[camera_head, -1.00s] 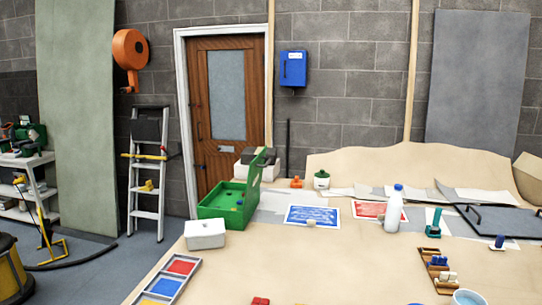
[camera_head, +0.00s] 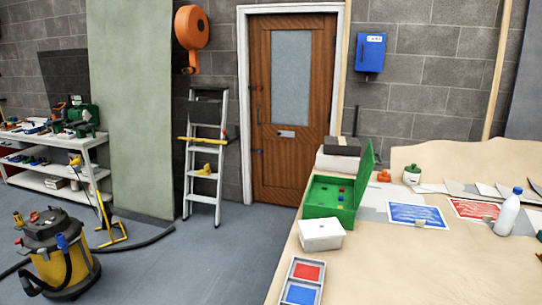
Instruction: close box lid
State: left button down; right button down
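The green box (camera_head: 322,211) stands on the far left part of the table, its inside showing small red and blue pieces. Its green lid (camera_head: 365,176) stands open, raised upright along the box's right side. A white lidded container (camera_head: 320,236) sits just in front of the box. Neither of my grippers shows in the head view.
The table (camera_head: 400,268) has a tray with red and blue squares (camera_head: 303,282) at its near left edge. A yellow vacuum (camera_head: 60,262) and a stepladder (camera_head: 204,160) stand on the floor at left.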

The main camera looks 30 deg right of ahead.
aim_at(368, 161)
jog(key=i+j+u, duration=0.7)
jog(key=i+u, duration=0.3)
jog(key=i+z, duration=0.7)
jog(key=i+j+z, duration=0.15)
jog(key=z, duration=0.15)
jog(key=i+l+z, duration=0.25)
jog(key=i+z, duration=0.15)
jog(key=i+l+z, duration=0.1)
jog(key=i+z, duration=0.3)
jog(key=i+j+z, duration=0.1)
jog(key=i+z, duration=0.3)
jog(key=i, duration=0.15)
jog(key=i+j+z, duration=0.2)
jog(key=i+z, duration=0.2)
jog(key=i, duration=0.1)
